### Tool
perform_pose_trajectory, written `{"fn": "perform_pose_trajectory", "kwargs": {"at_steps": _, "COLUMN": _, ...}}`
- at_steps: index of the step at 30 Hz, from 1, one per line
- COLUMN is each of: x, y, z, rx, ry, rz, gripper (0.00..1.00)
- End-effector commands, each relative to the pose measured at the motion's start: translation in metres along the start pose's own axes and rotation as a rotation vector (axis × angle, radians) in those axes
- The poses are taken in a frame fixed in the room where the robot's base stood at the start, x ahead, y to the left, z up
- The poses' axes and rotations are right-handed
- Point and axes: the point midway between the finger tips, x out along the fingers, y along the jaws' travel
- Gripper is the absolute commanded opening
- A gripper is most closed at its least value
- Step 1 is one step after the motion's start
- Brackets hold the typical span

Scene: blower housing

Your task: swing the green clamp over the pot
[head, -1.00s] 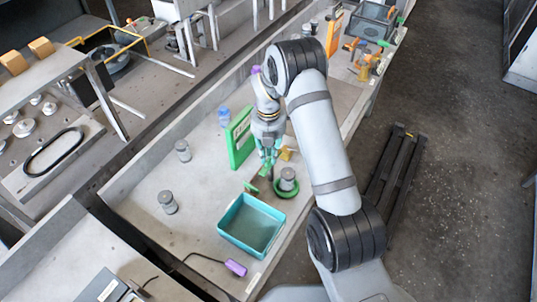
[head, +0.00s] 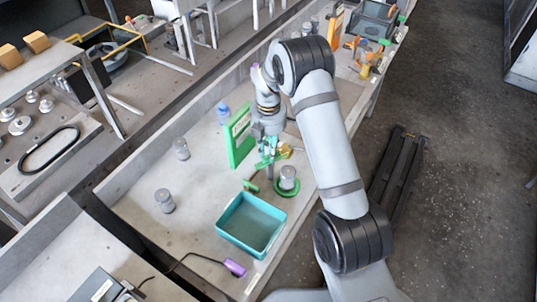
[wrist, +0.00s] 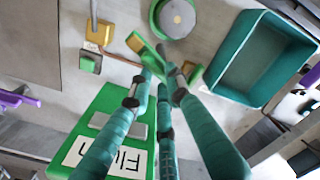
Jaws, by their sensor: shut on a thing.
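The pot (head: 288,173) is a grey cylinder standing upright on a round green base (head: 287,192). It shows from above in the wrist view (wrist: 177,18). The green clamp (wrist: 148,52), a green arm with a yellowish end, lies at my fingertips beside the pot, and its end is apart from the pot in the wrist view. My gripper (wrist: 165,80) has teal fingers closed together on the clamp; they hide part of it. In the head view my gripper (head: 268,155) is just behind and left of the pot.
A teal tray (head: 222,228) stands in front of the pot. A green sign panel (head: 239,138) stands behind my gripper. A yellow block (wrist: 98,30) is close by. Grey cylinders (head: 164,201) stand at the left, with clear bench around them.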

Motion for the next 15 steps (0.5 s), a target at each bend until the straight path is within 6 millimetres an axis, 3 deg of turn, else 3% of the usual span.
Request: {"fn": "perform_pose_trajectory", "kwargs": {"at_steps": 15, "x": 0.002, "y": 0.0029, "z": 0.0029, "rx": 0.49, "ry": 0.0, "rz": 0.003, "gripper": 0.0}}
